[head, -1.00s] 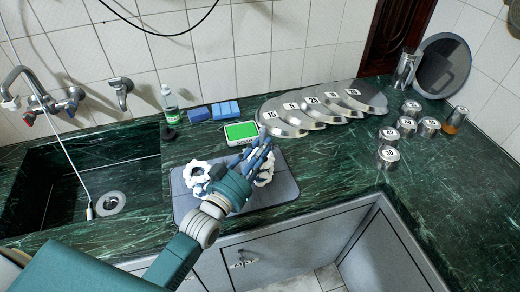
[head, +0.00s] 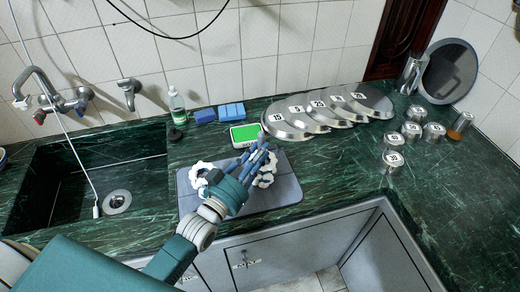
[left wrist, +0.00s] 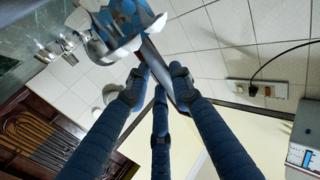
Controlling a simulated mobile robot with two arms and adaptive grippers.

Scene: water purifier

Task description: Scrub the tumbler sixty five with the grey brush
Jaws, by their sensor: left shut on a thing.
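My left gripper (head: 265,150) is over the grey mat on the counter, its fingers closed together. In the left wrist view the fingers (left wrist: 160,85) close on a thin grey handle-like piece (left wrist: 152,50), which looks like the grey brush; its head is not clear. A white-lobed object (head: 200,172) shows on both sides of the hand; whether it touches the hand is unclear. Several numbered steel tumblers (head: 411,130) stand upright at the right of the counter. Their labels are too small to tell which is sixty five. My right gripper is out of view.
Numbered steel plates (head: 325,112) lean in a row at the back. A green-faced device (head: 245,134), blue sponges (head: 230,112) and a bottle (head: 176,102) stand behind the mat (head: 290,190). The sink (head: 117,201) is left. Counter between mat and tumblers is clear.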

